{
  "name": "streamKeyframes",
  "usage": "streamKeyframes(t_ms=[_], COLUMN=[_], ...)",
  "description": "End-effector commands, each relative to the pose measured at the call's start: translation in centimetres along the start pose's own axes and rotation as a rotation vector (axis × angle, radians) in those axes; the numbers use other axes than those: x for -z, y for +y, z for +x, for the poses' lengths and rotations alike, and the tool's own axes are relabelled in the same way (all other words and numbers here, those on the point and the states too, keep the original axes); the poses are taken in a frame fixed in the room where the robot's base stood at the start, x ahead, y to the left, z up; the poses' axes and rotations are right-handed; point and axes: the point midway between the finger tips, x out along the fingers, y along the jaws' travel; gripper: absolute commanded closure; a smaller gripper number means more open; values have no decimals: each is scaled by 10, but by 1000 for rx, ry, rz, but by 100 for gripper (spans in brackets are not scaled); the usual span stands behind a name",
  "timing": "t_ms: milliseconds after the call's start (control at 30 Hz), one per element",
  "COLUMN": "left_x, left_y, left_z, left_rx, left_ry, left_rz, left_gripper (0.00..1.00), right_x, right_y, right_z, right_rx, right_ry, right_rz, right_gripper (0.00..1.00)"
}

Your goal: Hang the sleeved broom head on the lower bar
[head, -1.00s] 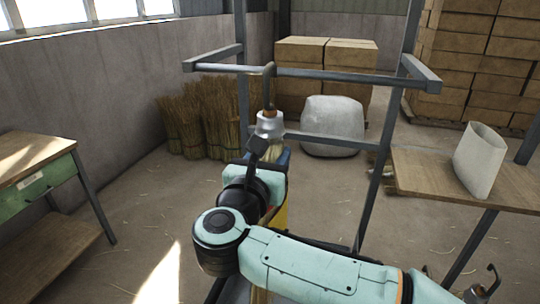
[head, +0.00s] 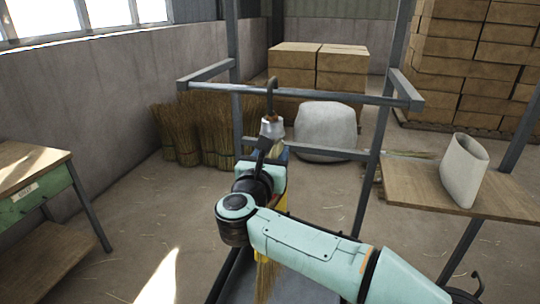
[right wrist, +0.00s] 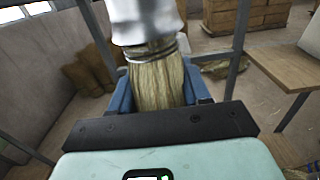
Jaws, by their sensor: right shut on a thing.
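The broom head is upright, with a metal hook (head: 272,92) on top, a pale sleeve (head: 271,127) below it and straw bristles (head: 267,282) at the bottom. My right gripper (head: 270,158) is shut on the broom head below the sleeve. In the right wrist view, the sleeve (right wrist: 145,22) and bristles (right wrist: 157,82) show between its blue fingers. The hook's top stands above the rack's front bar (head: 340,98) and overlaps it; I cannot tell whether it is over the bar. A lower crossbar (head: 335,153) runs behind. My left gripper is out of view.
A wooden table (head: 425,185) at right carries an upright grey-white sleeve (head: 463,170). A green-drawer bench (head: 40,190) stands at left. Straw bundles (head: 200,130), a pale sack (head: 326,130) and stacked boxes (head: 320,65) lie behind the rack. Floor between bench and rack is clear.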

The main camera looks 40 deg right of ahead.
Motion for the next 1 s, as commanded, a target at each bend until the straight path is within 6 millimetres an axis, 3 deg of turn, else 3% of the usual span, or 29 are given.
streamKeyframes(t_ms=[900,1000], left_x=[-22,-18], left_y=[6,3], left_z=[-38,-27], left_rx=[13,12], left_ry=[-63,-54], left_rz=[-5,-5], left_gripper=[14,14], right_x=[-4,8], right_y=[-1,0], right_z=[71,70], right_rx=[1,0], right_ry=[-3,-4], right_rz=[0,1], right_gripper=[100,100])
